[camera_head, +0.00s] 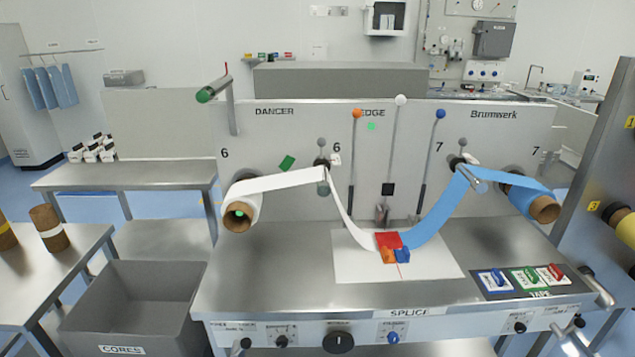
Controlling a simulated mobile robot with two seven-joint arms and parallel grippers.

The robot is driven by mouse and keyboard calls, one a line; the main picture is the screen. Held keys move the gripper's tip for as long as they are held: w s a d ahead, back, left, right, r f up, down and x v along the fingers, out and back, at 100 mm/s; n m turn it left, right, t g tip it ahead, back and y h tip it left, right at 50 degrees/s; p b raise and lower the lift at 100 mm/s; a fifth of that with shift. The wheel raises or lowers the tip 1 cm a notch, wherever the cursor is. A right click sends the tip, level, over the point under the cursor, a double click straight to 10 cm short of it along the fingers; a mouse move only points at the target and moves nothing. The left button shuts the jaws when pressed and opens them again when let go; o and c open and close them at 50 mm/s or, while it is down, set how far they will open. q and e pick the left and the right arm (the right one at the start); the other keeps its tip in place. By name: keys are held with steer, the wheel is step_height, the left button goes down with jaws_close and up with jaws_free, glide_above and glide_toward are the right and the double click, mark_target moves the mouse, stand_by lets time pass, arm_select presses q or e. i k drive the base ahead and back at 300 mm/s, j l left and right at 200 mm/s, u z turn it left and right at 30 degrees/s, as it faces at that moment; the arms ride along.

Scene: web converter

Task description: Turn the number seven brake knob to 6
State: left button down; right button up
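The web converter's front panel carries several knobs under the steel table. A small black knob (519,327) sits toward the right end, below a small label that is too small to read, on the side of the machine marked 7. Its pointer setting cannot be made out. Another small black knob (281,341) is toward the left end, a large black knob (338,342) is near the middle, and a blue knob (393,338) is right of that. Neither of my grippers is in view.
A white web roll (240,212) and a blue web roll (540,206) feed to the splice area, where red, orange and blue pieces lie. Tape dispensers sit on a dark mat (497,294) at right. A grey cores bin (130,305) stands at left.

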mark_target(520, 328)
steer(key=z, duration=1.7)
